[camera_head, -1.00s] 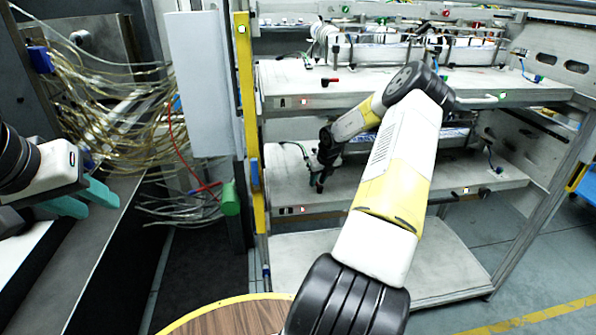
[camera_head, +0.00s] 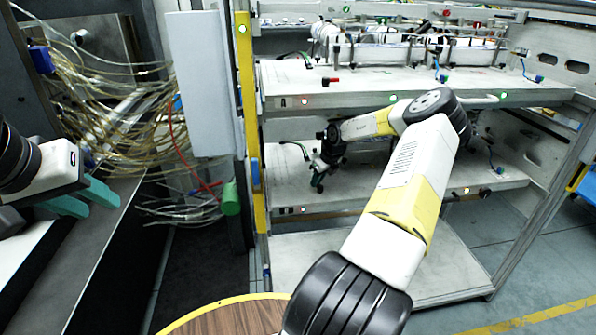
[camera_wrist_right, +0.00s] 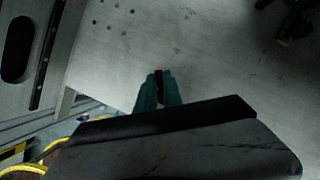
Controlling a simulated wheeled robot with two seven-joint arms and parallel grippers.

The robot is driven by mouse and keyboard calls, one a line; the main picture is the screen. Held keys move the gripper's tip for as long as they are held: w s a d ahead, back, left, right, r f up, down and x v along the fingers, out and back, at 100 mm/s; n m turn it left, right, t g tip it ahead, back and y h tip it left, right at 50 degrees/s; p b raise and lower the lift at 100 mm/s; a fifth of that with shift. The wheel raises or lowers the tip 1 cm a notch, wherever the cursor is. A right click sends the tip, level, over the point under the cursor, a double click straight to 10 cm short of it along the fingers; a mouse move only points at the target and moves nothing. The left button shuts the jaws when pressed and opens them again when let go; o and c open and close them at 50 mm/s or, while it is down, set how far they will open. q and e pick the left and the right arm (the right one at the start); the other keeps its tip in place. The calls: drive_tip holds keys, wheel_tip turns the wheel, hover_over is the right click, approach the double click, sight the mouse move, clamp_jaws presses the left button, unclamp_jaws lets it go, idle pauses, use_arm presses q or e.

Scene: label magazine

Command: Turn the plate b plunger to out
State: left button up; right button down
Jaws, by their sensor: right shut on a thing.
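My right gripper (camera_head: 318,184) is over the left part of the middle shelf plate (camera_head: 285,180), small and shaded in the head view. The rest of the plunger is hidden by the fingers and gripper body. A similar red and black plunger (camera_head: 330,80) sits on the upper shelf plate (camera_head: 295,78). My left gripper (camera_head: 100,203) is at the far left, open and empty.
A yellow post (camera_head: 247,130) and a white panel (camera_head: 197,85) stand left of the shelves. Loose cables (camera_head: 110,105) hang further left. A round wooden table (camera_head: 230,318) is at the front. Label rolls and rails (camera_head: 380,50) occupy the upper shelf.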

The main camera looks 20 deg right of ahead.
drive_tip(key=shift+s+a+n+g+y, duration=0.15)
drive_tip(key=shift+n+g+y, duration=0.2)
drive_tip(key=shift+n, duration=0.9)
drive_tip(key=shift+s+a+n+g+y, duration=0.2)
drive_tip(key=shift+n+y, duration=0.25)
drive_tip(key=shift+n, duration=0.8)
drive_tip(key=shift+w, duration=0.1)
drive_tip(key=c, duration=1.5)
unclamp_jaws()
